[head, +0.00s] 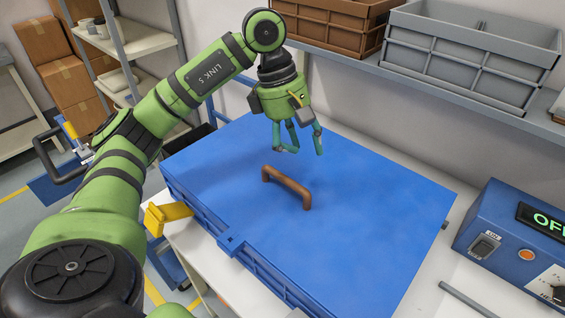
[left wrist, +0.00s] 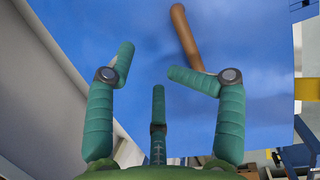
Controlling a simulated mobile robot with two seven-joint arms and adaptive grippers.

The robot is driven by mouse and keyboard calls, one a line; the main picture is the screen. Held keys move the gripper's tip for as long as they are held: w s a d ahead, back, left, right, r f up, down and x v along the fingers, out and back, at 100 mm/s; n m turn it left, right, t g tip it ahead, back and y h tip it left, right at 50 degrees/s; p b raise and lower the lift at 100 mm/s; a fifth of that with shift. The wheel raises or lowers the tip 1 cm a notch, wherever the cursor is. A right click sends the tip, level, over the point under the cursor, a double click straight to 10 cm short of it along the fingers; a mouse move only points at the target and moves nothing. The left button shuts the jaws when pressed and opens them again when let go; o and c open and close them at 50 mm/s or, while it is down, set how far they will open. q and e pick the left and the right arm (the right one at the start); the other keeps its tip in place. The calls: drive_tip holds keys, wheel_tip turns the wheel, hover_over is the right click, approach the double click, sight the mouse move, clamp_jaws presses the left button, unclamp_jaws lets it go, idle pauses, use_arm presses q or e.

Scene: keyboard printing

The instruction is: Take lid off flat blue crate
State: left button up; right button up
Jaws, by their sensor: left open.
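The flat blue crate (head: 188,203) stands on a white table with its blue lid (head: 375,215) lying flat on top. A brown arched handle (head: 287,187) rises from the middle of the lid. My left gripper (head: 300,146) is above the far part of the lid, behind the handle in the head view. Its fingers are spread, point down and hold nothing. In the left wrist view the open fingers (left wrist: 150,80) show in front of the blue lid (left wrist: 245,70), and the brown handle (left wrist: 186,38) is partly hidden behind the right finger. My right gripper is not in view.
A blue control box (head: 515,240) with an "OFF" display stands at the right. Grey (head: 470,60) and brown (head: 330,25) crates sit on a shelf behind the lid. A yellow part (head: 167,217) juts out at the crate's left side.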

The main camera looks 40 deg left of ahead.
sight(299, 185)
use_arm(q)
drive_tip(key=shift+s+a+f+t+h+b, duration=0.15)
drive_tip(key=shift+s+a+f+h, duration=0.1)
drive_tip(key=shift+s+f, duration=0.3)
drive_tip(key=shift+s+a+f+t+h+b, duration=0.15)
drive_tip(key=shift+s+a+f, duration=0.1)
drive_tip(key=shift+s+f, duration=0.3)
drive_tip(key=shift+s+a+f, duration=0.1)
drive_tip(key=shift+s+f, duration=0.05)
drive_tip(key=shift+s, duration=0.2)
drive_tip(key=p+x, duration=0.1)
drive_tip(key=x, duration=0.4)
drive_tip(key=shift+w+d+f, duration=0.1)
drive_tip(key=shift+d+f, duration=0.1)
drive_tip(key=shift+p+x, duration=0.35)
drive_tip(key=shift+x, duration=0.4)
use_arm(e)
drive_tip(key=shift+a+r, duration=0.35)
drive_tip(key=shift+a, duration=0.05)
use_arm(q)
clamp_jaws()
drive_tip(key=shift+r, duration=0.1)
drive_tip(key=shift+r, duration=0.1)
drive_tip(key=shift+w+r+p, duration=0.1)
drive_tip(key=shift+r+p, duration=0.75)
drive_tip(key=shift+r, duration=0.8)
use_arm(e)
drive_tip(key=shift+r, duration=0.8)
